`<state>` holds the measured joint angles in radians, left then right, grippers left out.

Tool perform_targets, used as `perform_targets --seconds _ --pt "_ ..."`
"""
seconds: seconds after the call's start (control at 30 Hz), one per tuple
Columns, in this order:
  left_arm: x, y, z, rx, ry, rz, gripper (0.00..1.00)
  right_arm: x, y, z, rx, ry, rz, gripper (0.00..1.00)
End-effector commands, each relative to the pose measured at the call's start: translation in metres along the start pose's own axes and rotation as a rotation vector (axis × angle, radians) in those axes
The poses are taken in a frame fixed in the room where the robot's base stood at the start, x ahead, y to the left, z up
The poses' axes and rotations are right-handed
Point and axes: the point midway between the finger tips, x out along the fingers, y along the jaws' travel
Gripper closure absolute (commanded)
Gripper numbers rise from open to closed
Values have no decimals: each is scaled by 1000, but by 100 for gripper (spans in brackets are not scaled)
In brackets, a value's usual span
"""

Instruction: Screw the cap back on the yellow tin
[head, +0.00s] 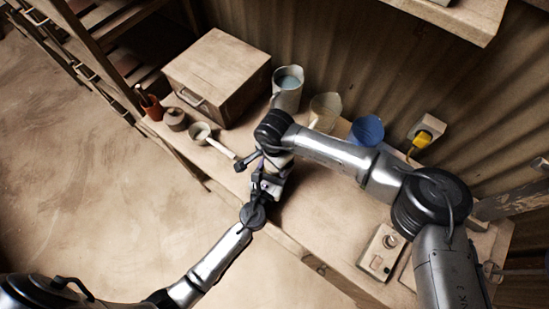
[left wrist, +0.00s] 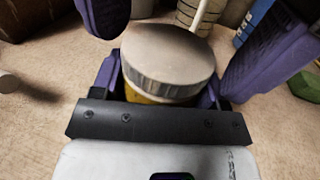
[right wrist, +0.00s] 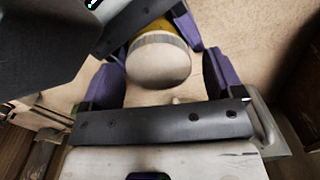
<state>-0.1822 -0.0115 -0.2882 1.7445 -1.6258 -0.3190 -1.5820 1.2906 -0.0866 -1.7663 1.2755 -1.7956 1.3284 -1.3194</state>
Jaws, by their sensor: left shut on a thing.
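The yellow tin (left wrist: 150,95) shows as a yellow band under the cap in the left wrist view, and also in the right wrist view (right wrist: 157,27). The pale round cap (left wrist: 168,58) with a ribbed rim sits on top of the tin; I cannot tell whether it is threaded. My left gripper (left wrist: 160,84) is shut on the tin, a finger on each side. My right gripper (right wrist: 160,64) is open, its purple fingers apart on either side of the cap (right wrist: 158,64), with gaps showing. In the head view the arms hide the tin and cap.
On the bench stand a brown box (head: 218,72), a grey pitcher (head: 287,88), a beige jug (head: 325,110), a blue bucket (head: 366,131), a ladle (head: 203,133) and a small pot (head: 175,119). A dial box (head: 381,252) lies right, below a yellow plug (head: 421,139). Open floor lies left.

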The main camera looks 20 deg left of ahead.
Motion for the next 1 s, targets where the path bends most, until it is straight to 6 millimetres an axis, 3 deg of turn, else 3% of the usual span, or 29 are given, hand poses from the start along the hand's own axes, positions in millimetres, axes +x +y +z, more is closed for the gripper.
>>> perform_targets --seconds 0.37,0.73,1.0 --pt "0 2 0 2 0 3 99 -2 1 0 -1 0 2 11" --pt "0 1 0 2 0 2 99 -39 0 0 -2 0 0 11" --pt "0 1 0 2 0 2 99 -44 1 0 -1 -1 2 11"
